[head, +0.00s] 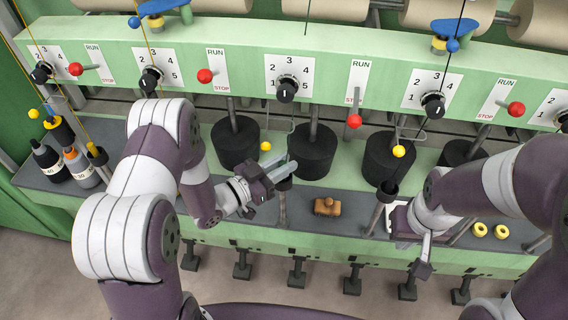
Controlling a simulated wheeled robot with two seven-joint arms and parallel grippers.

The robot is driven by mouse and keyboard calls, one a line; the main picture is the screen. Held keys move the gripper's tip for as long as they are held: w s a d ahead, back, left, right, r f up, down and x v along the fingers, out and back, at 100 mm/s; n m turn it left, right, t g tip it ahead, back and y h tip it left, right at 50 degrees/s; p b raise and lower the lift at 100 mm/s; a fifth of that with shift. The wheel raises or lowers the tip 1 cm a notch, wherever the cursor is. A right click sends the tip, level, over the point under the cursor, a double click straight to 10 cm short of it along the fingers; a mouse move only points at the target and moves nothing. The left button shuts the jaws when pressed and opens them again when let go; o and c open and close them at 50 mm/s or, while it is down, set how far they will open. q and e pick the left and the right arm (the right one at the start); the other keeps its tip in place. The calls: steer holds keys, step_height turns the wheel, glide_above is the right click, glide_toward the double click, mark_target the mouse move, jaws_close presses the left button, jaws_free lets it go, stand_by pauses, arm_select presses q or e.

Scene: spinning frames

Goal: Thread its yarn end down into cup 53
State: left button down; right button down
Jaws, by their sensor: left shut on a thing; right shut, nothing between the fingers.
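My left gripper (290,167) is shut, its fingers pointing right at the front of the machine. What it holds is too thin to make out; a yarn end fits. A small dark cup (284,183) on a grey post is just below the fingertips, partly hidden by them. Another dark cup (389,190) on a post stands further right, near my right arm. I cannot read the number 53 on either cup. My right gripper (423,268) is shut and empty, low in front of the machine's front edge at the right.
Black cylinders (311,152) stand behind the cups. A yellow ball (265,146) is close to the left gripper. A brown wooden object (327,207) lies on the grey shelf (345,222). Bottles (80,166) stand far left, yellow rings (480,229) at right. Red-knobbed levers (354,121) line the panel.

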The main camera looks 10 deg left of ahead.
arm_select(q)
steer(key=shift+s, duration=0.1)
steer(key=c, duration=0.9)
jaws_free()
steer(key=shift+a, duration=0.1)
steer(key=b+v, duration=0.1)
steer(key=v, duration=1.1)
steer(key=shift+s+a+b, duration=0.15)
steer(key=shift+s+b, duration=0.05)
steer(key=shift+b, duration=0.2)
